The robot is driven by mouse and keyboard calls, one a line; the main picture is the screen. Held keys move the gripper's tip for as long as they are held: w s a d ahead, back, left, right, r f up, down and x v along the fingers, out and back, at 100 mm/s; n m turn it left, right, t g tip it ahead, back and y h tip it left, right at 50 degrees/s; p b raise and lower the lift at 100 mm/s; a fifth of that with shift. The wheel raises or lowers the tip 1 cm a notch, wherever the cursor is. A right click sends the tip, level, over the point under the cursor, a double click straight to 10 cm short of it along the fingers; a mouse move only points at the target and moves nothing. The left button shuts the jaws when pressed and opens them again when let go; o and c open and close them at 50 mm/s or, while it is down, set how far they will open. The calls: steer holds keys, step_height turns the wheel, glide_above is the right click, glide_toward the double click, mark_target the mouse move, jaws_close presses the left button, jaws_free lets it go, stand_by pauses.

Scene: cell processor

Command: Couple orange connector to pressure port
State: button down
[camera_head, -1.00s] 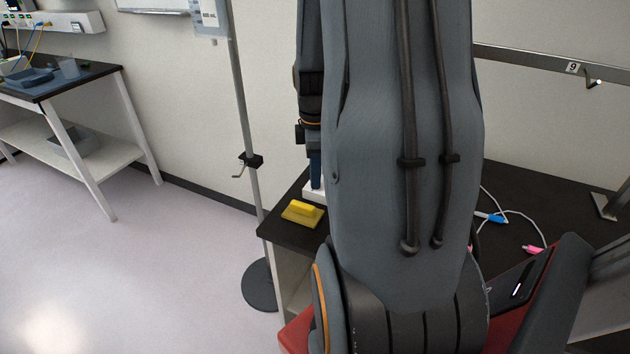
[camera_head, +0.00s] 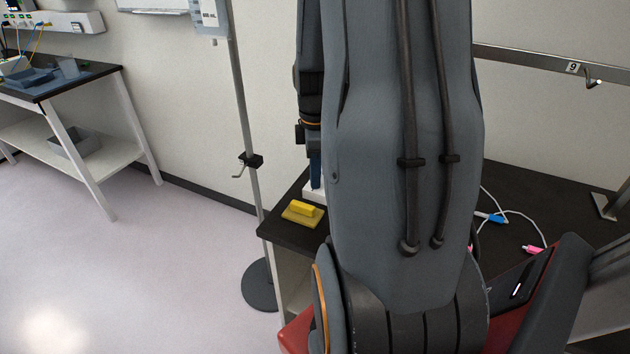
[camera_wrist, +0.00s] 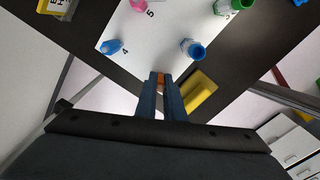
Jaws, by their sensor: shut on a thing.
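In the wrist view my gripper (camera_wrist: 159,82) has its two blue fingers close together, shut on a small orange piece (camera_wrist: 160,79), the orange connector. Only a little of it shows between the fingertips. Beyond the tips lies a white panel (camera_wrist: 150,35) with the numbers 4 and 5 and coloured fittings. I cannot tell which is the pressure port. In the head view my arm hides most of the panel.
A yellow block (camera_head: 303,211) sits on the dark bench (camera_head: 290,232) near its left corner, close beside my fingers in the wrist view (camera_wrist: 198,90). A blue plug (camera_head: 490,217) and a pink plug (camera_head: 534,249) on white cables lie right of my arm. A pole stand (camera_head: 248,180) is left.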

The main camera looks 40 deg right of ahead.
steer(key=shift+r+p, duration=0.75)
steer(key=shift+p, duration=0.15)
steer(key=shift+r+p, duration=0.85)
steer(key=shift+r, duration=0.05)
stand_by(1.0)
